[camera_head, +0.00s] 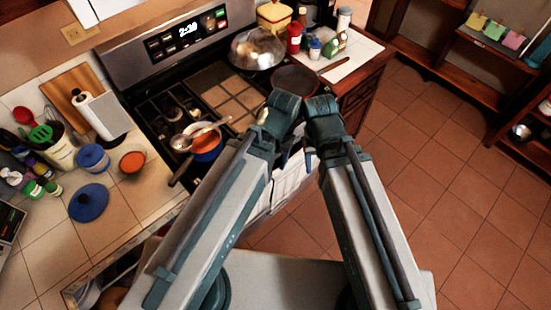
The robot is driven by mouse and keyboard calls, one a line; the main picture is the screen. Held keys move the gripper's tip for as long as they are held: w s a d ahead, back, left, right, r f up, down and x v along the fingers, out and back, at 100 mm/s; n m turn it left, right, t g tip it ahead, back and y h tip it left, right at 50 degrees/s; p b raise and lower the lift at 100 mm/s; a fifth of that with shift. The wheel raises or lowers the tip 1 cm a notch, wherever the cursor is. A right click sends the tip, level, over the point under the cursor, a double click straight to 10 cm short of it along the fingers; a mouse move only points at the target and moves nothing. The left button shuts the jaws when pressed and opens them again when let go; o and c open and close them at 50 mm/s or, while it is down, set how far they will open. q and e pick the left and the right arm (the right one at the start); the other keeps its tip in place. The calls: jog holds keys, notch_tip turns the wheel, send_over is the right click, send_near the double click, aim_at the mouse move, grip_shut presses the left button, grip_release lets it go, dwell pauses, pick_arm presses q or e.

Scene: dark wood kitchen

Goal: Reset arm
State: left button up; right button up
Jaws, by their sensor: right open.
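My two arms reach forward from the bottom of the head view and meet near the middle, in front of the stove. My right gripper (309,160) is small and partly hidden beside its arm, below the wrist joints. It is open, and I see nothing in it. My left gripper is mostly hidden behind its own arm links, so its jaws do not show clearly. No held thing shows at either arm.
The stove (222,95) holds a blue pot (206,148) with red food, a dark frying pan (296,80) and a shiny domed lid or pan (257,50). The left counter (128,205) bears a blue lid (88,203) and bowls. Tiled floor (440,180) lies open at right.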

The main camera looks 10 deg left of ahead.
jog(key=shift+f, duration=0.15)
notch_tip(320, 180, down, 13)
jog(key=b, duration=1.3)
jog(key=shift+r, duration=0.2)
